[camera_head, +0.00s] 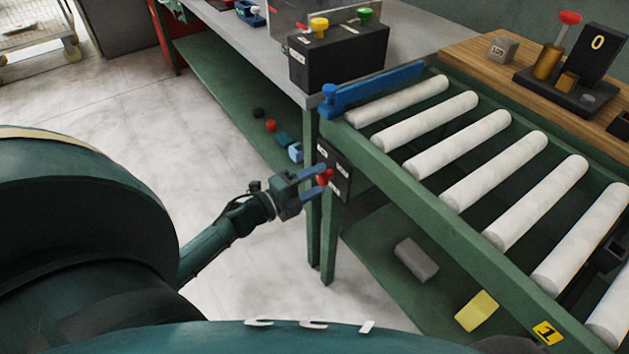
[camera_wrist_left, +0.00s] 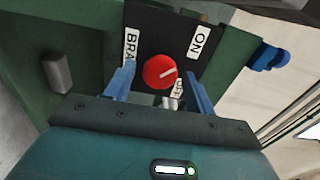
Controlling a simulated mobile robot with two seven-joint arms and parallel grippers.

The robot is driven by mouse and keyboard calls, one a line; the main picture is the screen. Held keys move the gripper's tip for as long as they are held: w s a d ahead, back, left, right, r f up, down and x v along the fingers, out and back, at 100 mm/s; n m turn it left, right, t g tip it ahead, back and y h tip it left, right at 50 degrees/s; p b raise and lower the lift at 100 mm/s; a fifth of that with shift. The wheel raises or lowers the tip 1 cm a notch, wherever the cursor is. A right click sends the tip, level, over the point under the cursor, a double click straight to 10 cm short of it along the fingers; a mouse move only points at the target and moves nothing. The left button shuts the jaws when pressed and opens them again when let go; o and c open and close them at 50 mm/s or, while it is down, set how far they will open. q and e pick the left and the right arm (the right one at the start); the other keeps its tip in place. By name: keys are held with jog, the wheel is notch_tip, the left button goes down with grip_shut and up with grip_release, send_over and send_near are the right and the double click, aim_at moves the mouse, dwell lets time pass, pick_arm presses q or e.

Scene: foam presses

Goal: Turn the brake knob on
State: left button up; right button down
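The red brake knob (camera_head: 324,177) is on a black panel (camera_head: 336,160) at the green conveyor frame's near left leg. In the left wrist view the knob (camera_wrist_left: 160,71) has a white pointer line aimed right and slightly up, between the ON label (camera_wrist_left: 200,42) and the OFF label (camera_wrist_left: 178,88). My left gripper (camera_head: 320,180) is at the panel, its blue fingers on either side of the knob. In the left wrist view the left gripper (camera_wrist_left: 160,76) is open, with a small gap between each finger and the knob. My right gripper is not in view.
The roller conveyor (camera_head: 400,180) runs to the right above a green lower shelf holding a grey block (camera_head: 416,260) and a yellow block (camera_head: 477,310). A grey bench (camera_head: 235,30) carries a black button box (camera_head: 340,58). The floor left of my arm is clear.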

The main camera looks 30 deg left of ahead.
pick_arm(q)
jog(key=shift+o, duration=0.3)
jog(key=shift+s+a, duration=0.15)
jog(key=shift+s, duration=0.35)
jog(key=v, duration=1.2)
